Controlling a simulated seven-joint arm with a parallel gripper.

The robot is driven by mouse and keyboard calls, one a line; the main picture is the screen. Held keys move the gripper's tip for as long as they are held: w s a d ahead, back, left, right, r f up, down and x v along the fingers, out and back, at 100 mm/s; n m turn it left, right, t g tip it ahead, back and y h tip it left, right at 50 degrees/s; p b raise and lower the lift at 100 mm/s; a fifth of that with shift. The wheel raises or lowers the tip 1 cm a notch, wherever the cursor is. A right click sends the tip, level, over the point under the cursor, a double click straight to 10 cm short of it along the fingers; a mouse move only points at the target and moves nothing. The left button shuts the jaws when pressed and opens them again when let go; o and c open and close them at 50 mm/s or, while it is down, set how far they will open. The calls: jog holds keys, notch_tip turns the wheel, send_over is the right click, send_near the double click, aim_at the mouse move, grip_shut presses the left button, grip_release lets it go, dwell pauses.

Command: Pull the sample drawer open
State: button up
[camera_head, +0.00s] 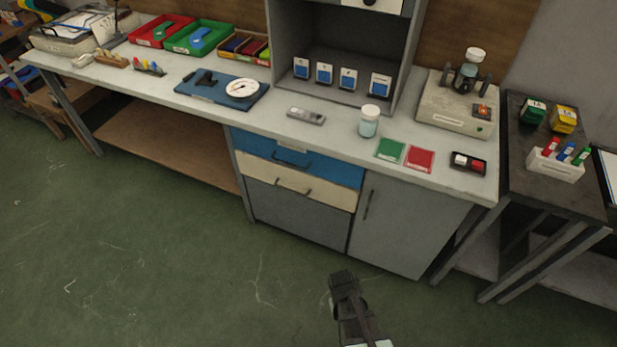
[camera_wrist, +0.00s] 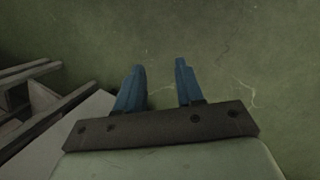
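Under the bench, a blue drawer (camera_head: 335,170) with a dark bar handle (camera_head: 291,161) sits above a cream drawer (camera_head: 325,195) with its own dark handle (camera_head: 293,187). Both look closed. A small pale label is at the blue drawer's top edge, too small to read, so I cannot tell which one is the sample drawer. My gripper (camera_head: 343,280) is low over the floor, in front of the cabinet and apart from both handles. In the wrist view its two blue fingers (camera_wrist: 160,66) are spread with nothing between them; no drawer shows there.
A grey cabinet door (camera_head: 400,225) is right of the drawers. The bench top (camera_head: 270,118) holds a grey device (camera_head: 306,115), a lidded jar (camera_head: 369,121), and green and red cards (camera_head: 420,158). A dark side table (camera_head: 560,190) stands right. The green floor (camera_head: 180,260) in front is clear.

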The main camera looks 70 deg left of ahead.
jog(key=s+a+r+n+t+y, duration=0.2)
jog(key=s+a+r, duration=0.15)
jog(key=a, duration=0.45)
jog(key=s+a+r+n+t+y, duration=0.25)
jog(key=s+a, duration=0.25)
jog(key=a, duration=0.3)
jog(key=s+a+r+n+t+y, duration=0.15)
jog(key=s+a+r, duration=0.25)
jog(key=a, duration=0.4)
jog(key=a+r+n+t+y, duration=0.2)
jog(key=a+r+y, duration=0.2)
jog(key=a+r, duration=0.3)
jog(key=a+r+n+t+y, duration=0.25)
jog(key=a+r+y, duration=0.2)
jog(key=a, duration=0.55)
jog(key=x, duration=1.3)
jog(key=shift+w+f+g, duration=0.3)
jog(key=shift+f+g, duration=0.05)
jog(key=shift+g, duration=0.1)
grip_shut()
